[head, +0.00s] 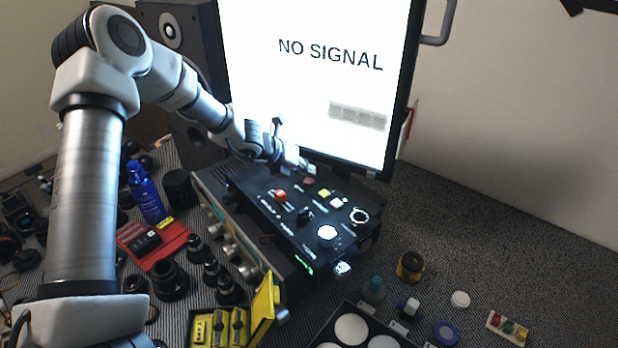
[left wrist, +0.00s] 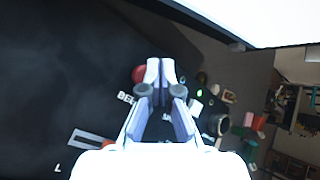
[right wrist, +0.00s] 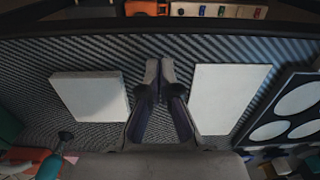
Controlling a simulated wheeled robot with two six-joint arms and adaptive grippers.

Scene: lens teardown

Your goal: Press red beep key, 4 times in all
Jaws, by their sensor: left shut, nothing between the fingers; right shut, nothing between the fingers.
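The black control panel (head: 275,215) lies below the screen. Its dark red key (head: 308,181) is at the far end, near a yellow and a white key. In the left wrist view a round red key (left wrist: 139,74) shows beside a label starting "BE", partly covered by a finger. My left gripper (head: 302,167) is shut and empty, with its fingertips (left wrist: 160,66) right beside the red key. I cannot tell whether they touch it. My right gripper (right wrist: 160,66) is shut and empty over a striped surface, out of the head view.
The monitor (head: 300,70) reading "NO SIGNAL" stands close behind the left gripper. An orange-red knob (head: 281,196) and a lit white dial (head: 327,232) are on the panel. A blue bottle (head: 145,193) and several lenses stand left. Pale blocks (right wrist: 90,96) flank the right gripper.

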